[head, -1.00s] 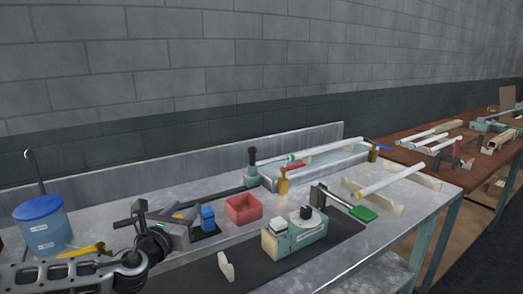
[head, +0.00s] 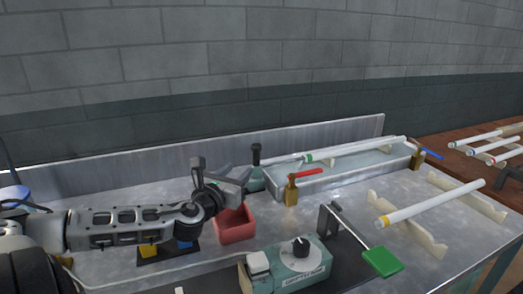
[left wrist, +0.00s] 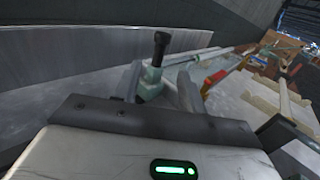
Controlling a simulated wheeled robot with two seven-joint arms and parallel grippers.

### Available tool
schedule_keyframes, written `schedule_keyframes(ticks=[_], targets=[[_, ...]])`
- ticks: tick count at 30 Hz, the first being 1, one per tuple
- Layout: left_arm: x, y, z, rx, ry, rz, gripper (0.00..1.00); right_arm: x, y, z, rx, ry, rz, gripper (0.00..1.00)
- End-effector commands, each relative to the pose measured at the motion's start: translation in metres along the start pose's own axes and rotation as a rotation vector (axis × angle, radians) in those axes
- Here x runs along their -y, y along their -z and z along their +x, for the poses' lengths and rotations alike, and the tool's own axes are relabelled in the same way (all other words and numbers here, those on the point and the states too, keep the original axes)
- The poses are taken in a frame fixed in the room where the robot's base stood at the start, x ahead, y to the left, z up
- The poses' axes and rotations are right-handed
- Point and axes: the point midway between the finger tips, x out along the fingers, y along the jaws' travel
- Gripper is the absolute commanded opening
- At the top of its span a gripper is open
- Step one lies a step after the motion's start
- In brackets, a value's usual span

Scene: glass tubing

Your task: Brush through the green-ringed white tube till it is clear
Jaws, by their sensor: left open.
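The green-ringed white tube (head: 355,147) lies along the metal trough at the back of the bench, its green ring at the near left end. A thin pale rod joins that end to a green fitting with a black knob (head: 256,155). I cannot make out brush bristles or the tube's inside. My left gripper (head: 241,178) is open just left of the green fitting, above the red bin. In the left wrist view, the fitting (left wrist: 151,84) shows between the open fingers, apparently beyond them. My right gripper is not in view.
The red bin (head: 235,226) is below the left gripper. A brass valve with a red handle (head: 291,190) stands before the trough (head: 340,178). A green control box (head: 290,266) and green paddle (head: 382,261) are in front. A yellow-ringed tube (head: 435,203) rests on cradles at right.

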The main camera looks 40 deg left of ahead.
Motion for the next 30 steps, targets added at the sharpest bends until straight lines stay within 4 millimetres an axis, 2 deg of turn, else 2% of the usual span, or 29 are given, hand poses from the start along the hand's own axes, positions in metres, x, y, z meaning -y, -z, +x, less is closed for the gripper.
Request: schedule_keyframes(ticks=[11, 21, 25, 30], targets=[[-0.001, -0.003, 0.053, 0.005, -0.003, -0.005, 0.42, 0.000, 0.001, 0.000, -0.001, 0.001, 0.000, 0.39], [0.000, -0.002, 0.109, 0.003, -0.002, -0.005, 0.42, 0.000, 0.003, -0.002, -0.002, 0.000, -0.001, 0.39], [0.000, -0.001, 0.126, 0.002, -0.001, -0.003, 0.42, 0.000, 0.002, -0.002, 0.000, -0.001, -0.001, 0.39], [0.001, 0.000, 0.137, 0.001, 0.001, -0.001, 0.42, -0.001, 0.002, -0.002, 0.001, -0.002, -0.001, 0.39]])
